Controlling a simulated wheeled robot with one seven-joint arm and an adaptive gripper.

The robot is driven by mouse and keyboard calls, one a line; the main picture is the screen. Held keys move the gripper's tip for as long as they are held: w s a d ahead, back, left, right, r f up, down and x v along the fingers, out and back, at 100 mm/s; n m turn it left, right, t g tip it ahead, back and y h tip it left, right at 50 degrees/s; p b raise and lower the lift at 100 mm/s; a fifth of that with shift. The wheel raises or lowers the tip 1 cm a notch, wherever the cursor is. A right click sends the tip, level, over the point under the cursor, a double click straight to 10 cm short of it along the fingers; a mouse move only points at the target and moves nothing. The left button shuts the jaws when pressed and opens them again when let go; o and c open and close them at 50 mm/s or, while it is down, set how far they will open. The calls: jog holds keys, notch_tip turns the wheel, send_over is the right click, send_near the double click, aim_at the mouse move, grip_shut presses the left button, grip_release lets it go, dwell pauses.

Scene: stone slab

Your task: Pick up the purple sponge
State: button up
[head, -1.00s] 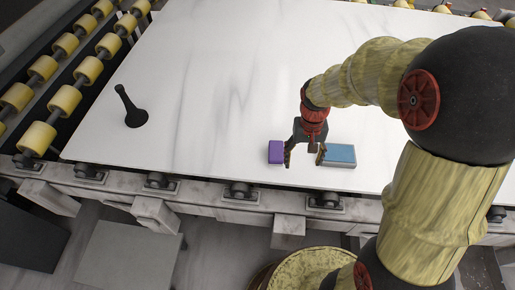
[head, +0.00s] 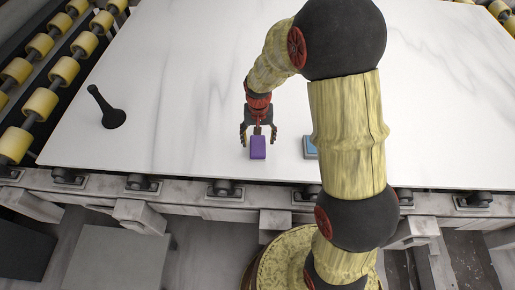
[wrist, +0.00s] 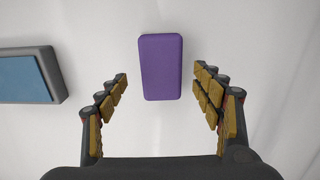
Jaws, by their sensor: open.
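The purple sponge (head: 258,148) lies on the white slab near its front edge. In the wrist view the purple sponge (wrist: 161,67) is a rounded block, long side running up the picture, lying just beyond the fingertips and centred between them. My gripper (head: 258,138) is open and empty, pointing down at the sponge from behind it in the head view. In the wrist view my gripper (wrist: 160,78) has its two padded fingers spread to the left and right, with a gap on each side of the sponge. I cannot tell the exact height above the slab.
A grey-framed box with a blue top (wrist: 22,76) lies left in the wrist view; it also shows partly behind my arm in the head view (head: 310,147). A black upright object (head: 106,109) stands at the slab's left. The slab (head: 180,80) is otherwise clear.

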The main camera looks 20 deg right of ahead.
aim_at(258, 145)
notch_tip(258, 145, down, 4)
jog(key=shift+s+a+r+b, duration=0.1)
jog(key=shift+a+b, duration=0.05)
jog(key=shift+b, duration=0.4)
jog(key=shift+c, duration=1.4)
jog(key=c, duration=0.7)
jog(key=shift+c, duration=0.3)
